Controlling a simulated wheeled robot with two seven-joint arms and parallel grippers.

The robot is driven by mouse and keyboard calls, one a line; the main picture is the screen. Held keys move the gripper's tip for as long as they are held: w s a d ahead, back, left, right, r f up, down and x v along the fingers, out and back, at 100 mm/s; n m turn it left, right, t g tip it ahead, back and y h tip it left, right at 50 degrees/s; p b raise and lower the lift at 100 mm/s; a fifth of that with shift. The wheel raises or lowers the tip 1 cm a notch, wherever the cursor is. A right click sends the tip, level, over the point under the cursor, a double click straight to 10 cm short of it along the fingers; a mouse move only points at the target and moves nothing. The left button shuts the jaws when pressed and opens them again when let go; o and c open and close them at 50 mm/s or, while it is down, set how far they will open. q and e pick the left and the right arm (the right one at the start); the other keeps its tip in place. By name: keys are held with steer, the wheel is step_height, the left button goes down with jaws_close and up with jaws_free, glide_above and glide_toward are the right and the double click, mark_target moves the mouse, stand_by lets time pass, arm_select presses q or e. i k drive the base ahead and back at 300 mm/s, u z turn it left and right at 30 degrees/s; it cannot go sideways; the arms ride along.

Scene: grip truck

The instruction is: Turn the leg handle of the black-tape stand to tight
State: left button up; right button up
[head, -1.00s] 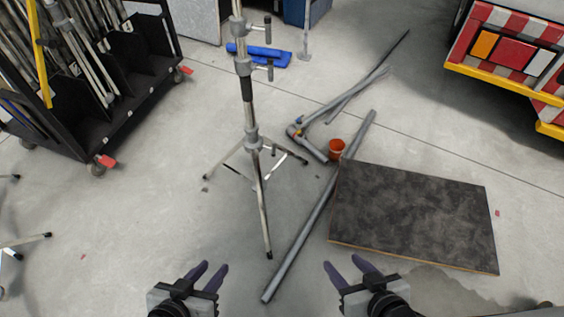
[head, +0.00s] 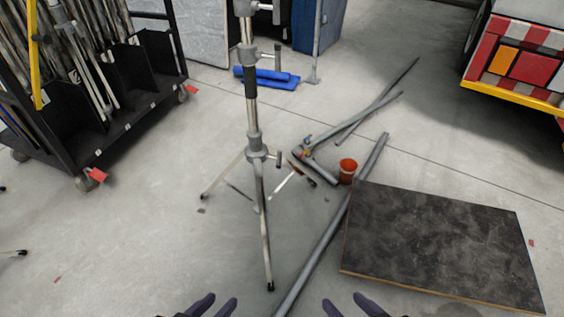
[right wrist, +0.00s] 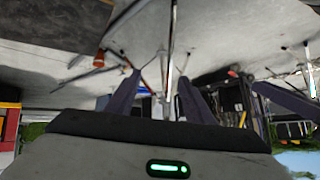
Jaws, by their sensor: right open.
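The black-tape stand (head: 255,112) stands upright on the floor in the middle of the head view, with black tape (head: 250,82) around its pole. Its legs spread from a grey collar, and the leg handle (head: 278,159) sticks out to the right of this collar. My left gripper (head: 214,305) is at the bottom edge, left of the stand's foot, with its fingers apart and empty. My right gripper (head: 349,305) is open and empty at the bottom edge, right of the foot. In the right wrist view its fingers (right wrist: 158,98) are apart, with a pole behind them.
A dark board (head: 440,245) and a long grey pipe (head: 335,225) lie on the right. An orange cup (head: 348,172) and more pipes lie behind. A black cart (head: 110,120) stands at the left.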

mark_target(278, 157)
steer(key=z, duration=1.7)
steer(key=i, duration=0.55)
steer(key=u, duration=1.35)
